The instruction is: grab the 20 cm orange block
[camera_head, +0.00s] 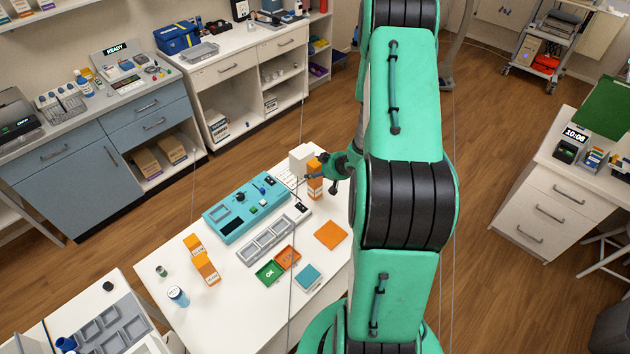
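An upright orange block (315,190) stands near the far right part of the white table, beside a white box. My gripper (320,181) is at this block, with one finger reaching across its upper part to the left and the other to its right. The right finger looks apart from the block, so the gripper appears open. Two more orange blocks with white labels, one (194,246) behind the other (207,269), are at the table's left. The labels are too small to read for length. My arm hides the table's right side.
On the table (225,310) are a teal device (246,207), a grey divided tray (266,240), a green tray (270,271), an orange-red tray (287,257), an orange square (331,235), a blue square (307,277) and a blue-white cup (178,295). The front table area is clear.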

